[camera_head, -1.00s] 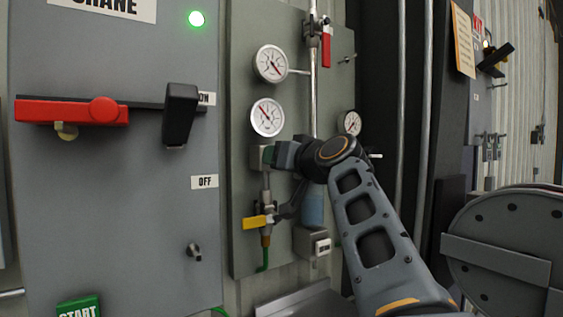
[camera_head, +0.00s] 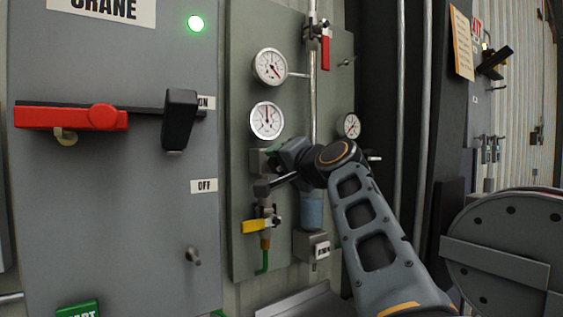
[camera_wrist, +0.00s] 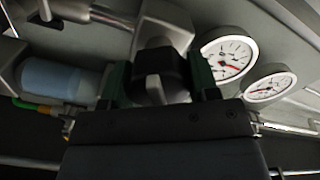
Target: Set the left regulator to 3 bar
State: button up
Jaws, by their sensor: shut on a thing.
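The left regulator (camera_head: 257,160) is a grey block on the panel, below a round white gauge (camera_head: 266,121). That gauge's needle points about straight up; its numbers are too small to read. My gripper (camera_head: 272,168) is at the regulator's front, turned so its fingers sit one above the other at a slant. In the wrist view, my gripper (camera_wrist: 160,82) is shut on a dark knob (camera_wrist: 158,65), with a green-edged finger on each side. The gripper partly hides the regulator and knob. Two gauges show there, the nearer one (camera_wrist: 228,58) with a red needle.
A second gauge (camera_head: 270,67) is above, and a smaller gauge (camera_head: 348,126) is to the right. A yellow-handled valve (camera_head: 257,225) sits just below the regulator. A red-handled valve (camera_head: 326,47) is on the pipe above. A grey cabinet (camera_head: 110,210) stands at left.

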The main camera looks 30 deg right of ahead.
jog(key=shift+m, duration=0.4)
jog(key=o, duration=0.9)
jog(key=shift+s, duration=0.15)
jog(key=s+b, duration=0.1)
jog(key=s, duration=0.3)
jog(key=s+d+b, duration=0.1)
jog(key=s, duration=0.4)
jog(key=s+b, duration=0.2)
jog(key=s, duration=0.2)
jog(key=shift+s+d, duration=0.25)
jog(key=shift+d, duration=0.05)
